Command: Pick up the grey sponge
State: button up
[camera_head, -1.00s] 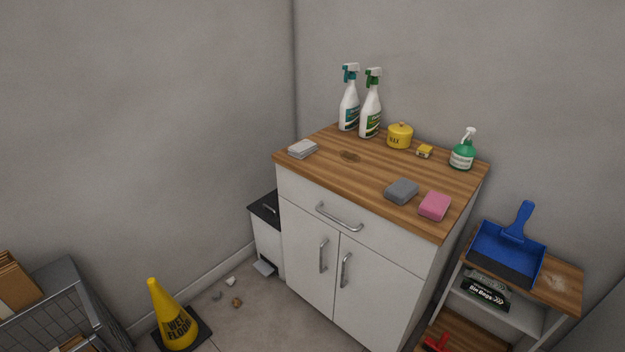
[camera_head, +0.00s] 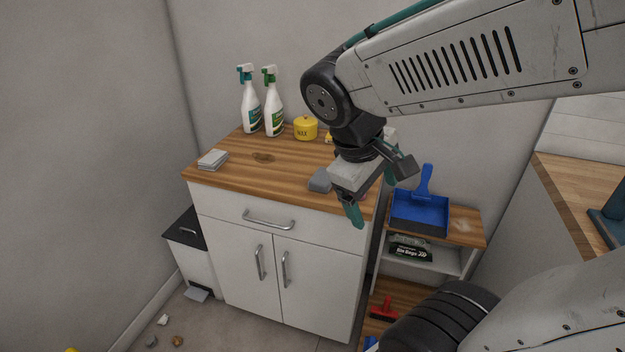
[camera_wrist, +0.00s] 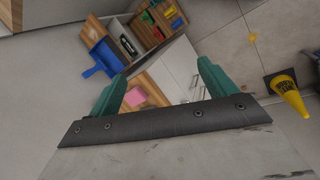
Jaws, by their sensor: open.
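The grey sponge (camera_head: 319,180) lies on the wooden top of the white cabinet (camera_head: 225,165), near its front right. My gripper (camera_head: 372,195) hangs in front of the right end of the cabinet top and hides part of the sponge's right side. In the wrist view the green fingers of my gripper (camera_wrist: 165,85) are wide apart with nothing held between them. A pink sponge (camera_wrist: 134,96) shows there near the left finger. In the head view my gripper mostly hides the pink sponge.
Two spray bottles (camera_head: 262,105) and a yellow wax tin (camera_head: 305,128) stand at the back of the top. Grey cloths (camera_head: 212,159) lie at its left. A blue dustpan (camera_head: 420,210) rests on the low shelf to the right. The middle of the top is clear.

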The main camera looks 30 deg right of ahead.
jog(key=w+d+f+n+h, duration=0.2)
jog(key=w+d+n+h, duration=0.2)
jog(key=w+d, duration=0.15)
jog(key=n+t+h, duration=0.3)
jog(key=n+t, duration=0.4)
jog(key=n, duration=1.1)
send_near(322, 176)
jog(key=x, duration=0.3)
jog(key=shift+s+f, duration=0.15)
jog(key=shift+f, duration=0.25)
jog(key=shift+x, duration=0.95)
jog(key=x, duration=0.6)
jog(key=shift+r, duration=0.35)
jog(key=c, duration=1)
